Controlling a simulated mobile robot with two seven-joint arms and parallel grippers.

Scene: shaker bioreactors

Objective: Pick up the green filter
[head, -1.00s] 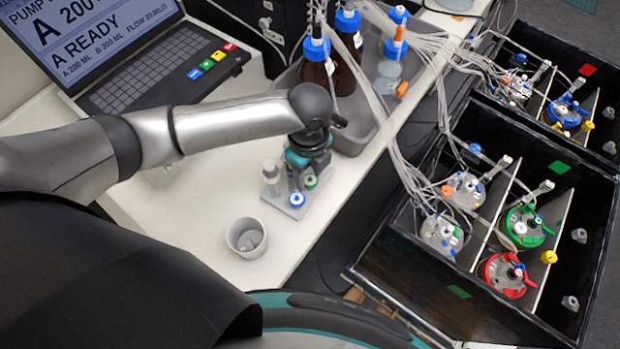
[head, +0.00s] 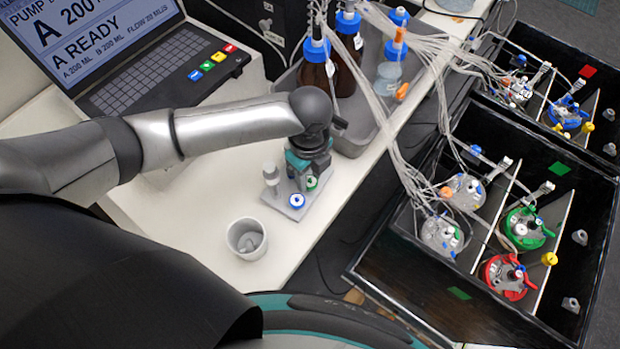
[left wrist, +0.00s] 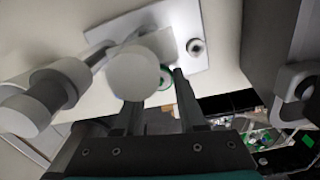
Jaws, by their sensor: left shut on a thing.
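The green filter (head: 311,182) is a small white disc with a green ring, at the small grey rack on the white bench. In the left wrist view its green edge (left wrist: 166,78) shows between my fingers, partly hidden by a pale round part. My left gripper (head: 309,172) reaches down over the rack and is shut on the green filter. Its two dark fingers (left wrist: 155,95) show in the left wrist view. I cannot tell whether the filter is clear of the rack. My right gripper is not in view.
A blue-ringed filter (head: 296,201) and grey fittings (head: 270,178) stand on the same rack (head: 292,211), close to my gripper. A grey cup (head: 246,238) is in front. A bottle tray (head: 352,138) stands behind. Black bioreactor boxes (head: 430,285) are at the right.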

